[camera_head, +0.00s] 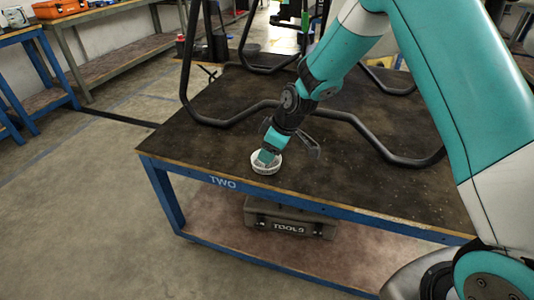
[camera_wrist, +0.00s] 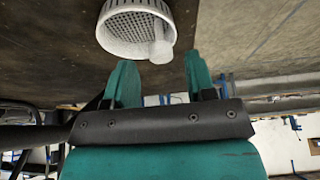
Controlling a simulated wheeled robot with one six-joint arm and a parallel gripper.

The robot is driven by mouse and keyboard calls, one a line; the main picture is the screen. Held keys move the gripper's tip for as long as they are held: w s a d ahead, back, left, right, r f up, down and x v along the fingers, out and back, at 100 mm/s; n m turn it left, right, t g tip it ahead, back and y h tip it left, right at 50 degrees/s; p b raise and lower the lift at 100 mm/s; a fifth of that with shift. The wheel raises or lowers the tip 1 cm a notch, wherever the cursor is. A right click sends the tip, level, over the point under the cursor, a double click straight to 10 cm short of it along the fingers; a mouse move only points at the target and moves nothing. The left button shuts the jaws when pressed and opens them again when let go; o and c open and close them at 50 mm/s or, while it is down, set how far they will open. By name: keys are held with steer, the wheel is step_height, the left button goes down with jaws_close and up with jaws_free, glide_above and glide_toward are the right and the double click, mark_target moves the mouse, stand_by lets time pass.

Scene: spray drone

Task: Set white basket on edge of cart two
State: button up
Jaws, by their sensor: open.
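The white basket (camera_head: 266,168) is small and round, with perforated walls. It sits on the dark top of cart two (camera_head: 200,150), close to the front edge above the "TWO" label. In the wrist view the basket (camera_wrist: 125,42) is at the top, with a small whitish piece (camera_wrist: 160,48) at its rim that I cannot identify. My gripper (camera_wrist: 160,70) is open, its two teal fingers apart and nothing between them. The basket lies just beyond the fingertips. In the head view my gripper (camera_head: 269,153) is right at the basket and hides part of it.
Black tubular legs (camera_head: 350,115) of a frame stand on the cart top behind my gripper. A grey tool case (camera_head: 290,218) sits on the cart's lower shelf. Workbenches (camera_head: 110,60) line the left wall. The floor (camera_head: 80,200) left of the cart is clear.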

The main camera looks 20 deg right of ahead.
steer(key=s+r, duration=0.4)
steer(key=r, duration=0.3)
steer(key=s+r, duration=0.4)
steer(key=r, duration=0.4)
steer(key=s+a+r+m+g, duration=0.1)
steer(key=s+r+m, duration=0.1)
steer(key=s, duration=0.9)
steer(key=s+a+r+m+g, duration=0.1)
steer(key=s+r, duration=0.4)
steer(key=s, duration=0.7)
steer(key=shift+s+a+m+g+p, duration=0.25)
steer(key=shift+a+m+g+p, duration=0.15)
steer(key=shift+p, duration=0.05)
steer(key=shift+r, duration=0.15)
step_height(320, 180, up, 14)
steer(key=p, duration=1.4)
